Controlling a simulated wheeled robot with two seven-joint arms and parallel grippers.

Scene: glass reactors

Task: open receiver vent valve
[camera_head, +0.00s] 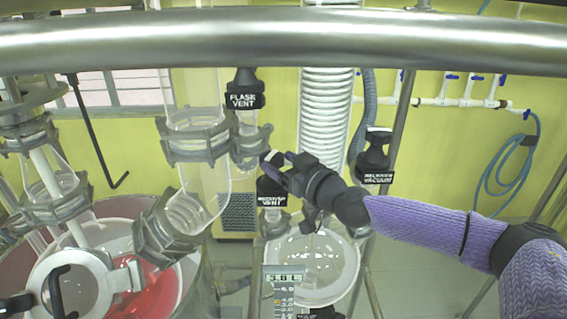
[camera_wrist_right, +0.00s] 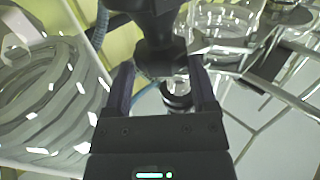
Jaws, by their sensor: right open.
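The receiver vent valve (camera_head: 272,200) is a black valve with a white-lettered label, partly hidden behind my right gripper, left of the white receiver vessel's upper area. My right gripper (camera_head: 277,166) is at the top of this valve, coming in from the right on a purple-sleeved arm. In the right wrist view my right gripper (camera_wrist_right: 160,68) is open, with a finger on each side of a black valve part (camera_wrist_right: 158,50). I cannot tell whether the fingers touch it. My left gripper does not show.
The flask vent valve (camera_head: 244,92) hangs to the upper left, and the receiver vacuum valve (camera_head: 376,165) stands to the right. A white ribbed condenser coil (camera_head: 325,115) is behind. A steel rail (camera_head: 300,38) crosses the top. Glass joints with grey clamps (camera_head: 195,145) crowd the left.

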